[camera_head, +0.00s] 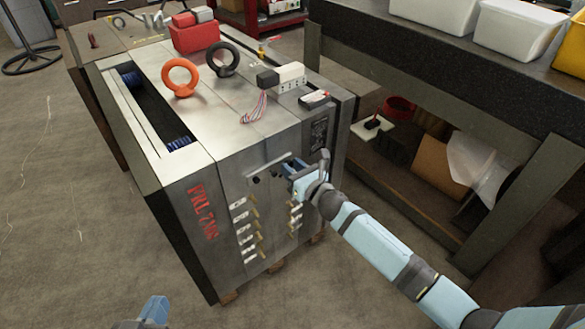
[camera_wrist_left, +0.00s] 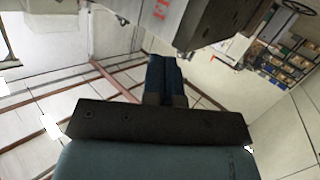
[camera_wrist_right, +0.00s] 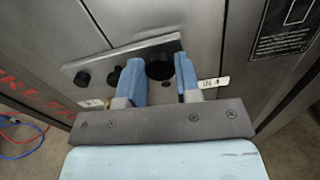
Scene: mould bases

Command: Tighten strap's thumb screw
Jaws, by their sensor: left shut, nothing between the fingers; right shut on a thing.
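The strap (camera_wrist_right: 100,63) is a flat metal plate across the seam on the side of the grey steel mould base (camera_head: 180,172). In the right wrist view, a large black round thumb screw (camera_wrist_right: 159,67) sits near the strap's right end, and two smaller black knobs (camera_wrist_right: 113,76) sit to its left. My right gripper (camera_wrist_right: 160,75) is shut on the thumb screw, with one blue finger on either side.
Hose fittings (camera_head: 243,228) stick out in rows below the strap. An orange ring (camera_head: 168,82), a black ring (camera_head: 211,59) and a white connector block (camera_head: 291,77) are on top of the mould base. A workbench (camera_head: 400,60) stands at the right.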

